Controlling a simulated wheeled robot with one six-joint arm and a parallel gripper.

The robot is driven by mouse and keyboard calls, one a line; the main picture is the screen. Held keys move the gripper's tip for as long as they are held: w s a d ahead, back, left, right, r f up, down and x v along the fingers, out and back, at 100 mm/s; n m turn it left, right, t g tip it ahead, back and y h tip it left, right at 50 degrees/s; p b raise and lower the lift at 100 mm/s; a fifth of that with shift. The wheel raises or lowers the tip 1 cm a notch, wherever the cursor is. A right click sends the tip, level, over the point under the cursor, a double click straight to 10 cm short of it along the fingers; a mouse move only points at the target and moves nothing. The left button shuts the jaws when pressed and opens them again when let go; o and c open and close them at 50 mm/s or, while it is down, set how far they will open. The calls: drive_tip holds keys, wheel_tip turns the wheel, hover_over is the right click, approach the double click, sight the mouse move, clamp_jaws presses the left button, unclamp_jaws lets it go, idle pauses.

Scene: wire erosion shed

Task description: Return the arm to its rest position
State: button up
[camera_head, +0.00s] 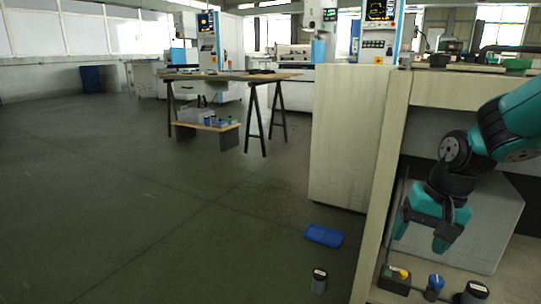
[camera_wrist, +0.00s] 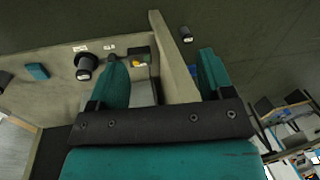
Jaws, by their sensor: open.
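My gripper (camera_head: 422,232) is teal and black and hangs at the right of the head view, in front of a grey panel inside a pale bench or cabinet. Its jaws are apart with nothing seen between them. In the wrist view, my gripper (camera_wrist: 163,78) shows two teal fingers spread wide, with the edge of a pale panel visible between and beyond them. The arm is bent, coming in from the right edge of the head view.
Below my gripper are a small box with a yellow part (camera_head: 396,278), a blue-topped piece (camera_head: 434,285) and a black knob (camera_head: 474,291). A pale upright panel (camera_head: 385,190) stands left of it. A blue tray (camera_head: 324,236) and dark-capped container (camera_head: 319,280) are on the floor. Open floor lies left.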

drive_tip(key=s+a+r+n+g+y+p, duration=0.1)
drive_tip(key=s+a+r+n+p, duration=0.2)
drive_tip(key=s+a+r+n, duration=0.55)
drive_tip(key=s+a+r+n+y+p, duration=0.1)
drive_tip(key=s+a+r+n+p, duration=0.25)
drive_tip(key=s+a+r, duration=0.55)
wheel_tip(320, 180, up, 33)
drive_tip(key=s+d+p, duration=0.1)
drive_tip(key=p, duration=3.5)
drive_tip(key=shift+s+d+r+m+p, duration=0.15)
drive_tip(key=shift+s+d+m+p, duration=0.15)
drive_tip(key=shift+d+p, duration=0.1)
